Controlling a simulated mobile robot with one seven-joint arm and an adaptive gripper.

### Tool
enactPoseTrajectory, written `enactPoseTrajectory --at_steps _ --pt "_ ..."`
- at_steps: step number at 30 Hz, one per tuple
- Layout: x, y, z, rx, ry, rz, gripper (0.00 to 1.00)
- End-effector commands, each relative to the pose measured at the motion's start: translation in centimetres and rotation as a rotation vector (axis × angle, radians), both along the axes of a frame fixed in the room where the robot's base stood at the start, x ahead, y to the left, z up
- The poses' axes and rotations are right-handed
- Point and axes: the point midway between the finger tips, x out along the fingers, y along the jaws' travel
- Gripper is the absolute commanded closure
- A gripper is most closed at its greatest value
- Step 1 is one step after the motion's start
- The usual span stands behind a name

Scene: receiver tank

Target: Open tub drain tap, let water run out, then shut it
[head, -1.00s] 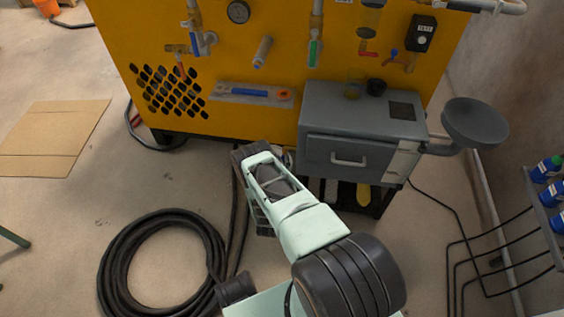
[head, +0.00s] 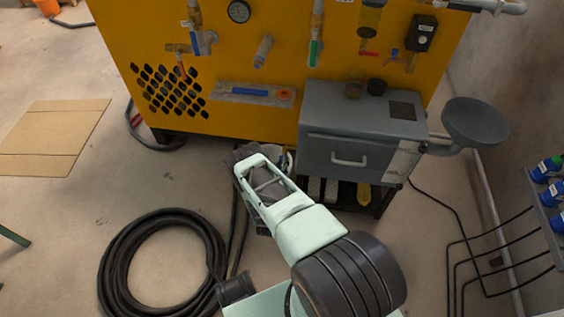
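My gripper (head: 243,154) is low in front of the yellow panel, just left of the grey drawer box. My own wrist link covers most of it, so its fingers and anything between them are hidden. A pale rounded thing (head: 290,160) shows partly behind my wrist; I cannot tell what it is. No tub drain tap can be made out with certainty. The yellow panel (head: 160,35) carries several taps: one with a blue lever (head: 197,42), one with a green lever (head: 314,53) and one with a red lever (head: 368,53).
The grey drawer box (head: 350,140) stands right of my gripper, with a round grey bowl (head: 474,122) on its side. A coiled black hose (head: 115,250) lies on the floor at left. Cardboard (head: 55,135) lies farther left.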

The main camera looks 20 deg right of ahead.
Motion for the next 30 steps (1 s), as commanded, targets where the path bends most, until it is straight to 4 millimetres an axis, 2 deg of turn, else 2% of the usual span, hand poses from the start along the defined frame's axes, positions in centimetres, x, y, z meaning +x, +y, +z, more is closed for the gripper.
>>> enactPoseTrajectory --at_steps 1,3,11,15,20,30 --pt "0.0 0.0 0.0 0.000 0.000 0.000 0.82" --pt "0.0 0.0 0.0 0.001 -0.001 0.000 0.75" --pt "0.0 0.0 0.1 0.000 -0.001 0.001 0.75" --pt "0.1 0.0 0.7 0.000 -0.001 0.001 0.75" --pt "0.1 0.0 2.8 -0.001 -0.003 0.001 0.75" --pt "0.1 0.0 8.1 0.001 -0.003 0.001 0.75"
